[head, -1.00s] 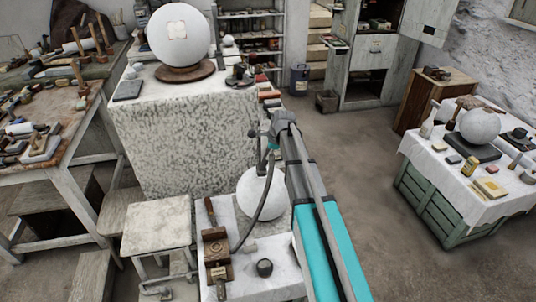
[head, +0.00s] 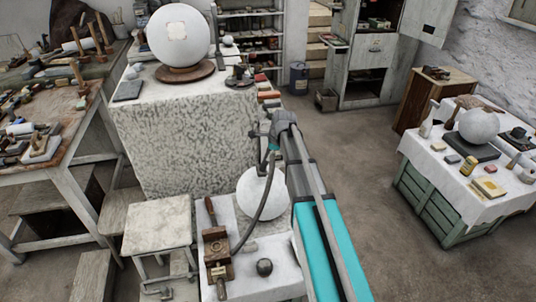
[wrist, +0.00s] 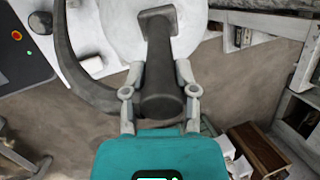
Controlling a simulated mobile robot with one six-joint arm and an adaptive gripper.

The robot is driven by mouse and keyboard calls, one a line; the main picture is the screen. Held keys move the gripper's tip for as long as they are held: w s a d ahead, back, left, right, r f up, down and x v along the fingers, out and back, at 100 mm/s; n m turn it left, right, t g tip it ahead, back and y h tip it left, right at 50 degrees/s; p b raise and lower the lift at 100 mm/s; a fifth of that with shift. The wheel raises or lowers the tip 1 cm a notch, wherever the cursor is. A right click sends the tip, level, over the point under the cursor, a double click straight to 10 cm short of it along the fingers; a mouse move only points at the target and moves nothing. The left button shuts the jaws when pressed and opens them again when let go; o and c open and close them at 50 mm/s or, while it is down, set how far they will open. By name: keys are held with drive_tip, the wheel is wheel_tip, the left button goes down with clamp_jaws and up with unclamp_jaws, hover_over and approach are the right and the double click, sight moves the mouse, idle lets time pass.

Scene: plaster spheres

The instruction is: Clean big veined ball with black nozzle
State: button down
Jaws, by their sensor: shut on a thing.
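My gripper (wrist: 160,95) is shut on the black nozzle (wrist: 160,55), a dark tube with a flat, squarish head. A thick dark hose (wrist: 75,75) curves away to the left in the wrist view. The nozzle's head overlaps a large pale ball (wrist: 120,25) in that view; whether it touches cannot be told. In the head view my gripper (head: 270,132) is above this white ball (head: 255,185) on the near table, with the hose and arm hiding part of it. A bigger white ball (head: 178,45) with a square patch stands on a stone block. Veins are not clear on any ball.
The near table (head: 245,290) also holds a wooden vise-like block (head: 217,250) and a small dark cup (head: 264,267). Another white ball (head: 479,125) sits on a cloth-covered crate at right. Floor (head: 360,200) between is clear.

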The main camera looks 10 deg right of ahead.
drive_tip(key=shift+w+f+g, duration=0.1)
drive_tip(key=shift+w+g, duration=0.4)
drive_tip(key=shift+w, duration=0.85)
drive_tip(key=shift+w+f+g, duration=0.1)
drive_tip(key=shift+w+g, duration=0.4)
drive_tip(key=shift+w, duration=0.85)
drive_tip(key=shift+f, duration=0.35)
drive_tip(key=shift+s+r, duration=0.1)
drive_tip(key=shift+s, duration=0.05)
drive_tip(key=shift+s, duration=0.3)
drive_tip(key=shift+s+r, duration=0.1)
drive_tip(key=shift+s, duration=0.3)
drive_tip(key=shift+f, duration=0.2)
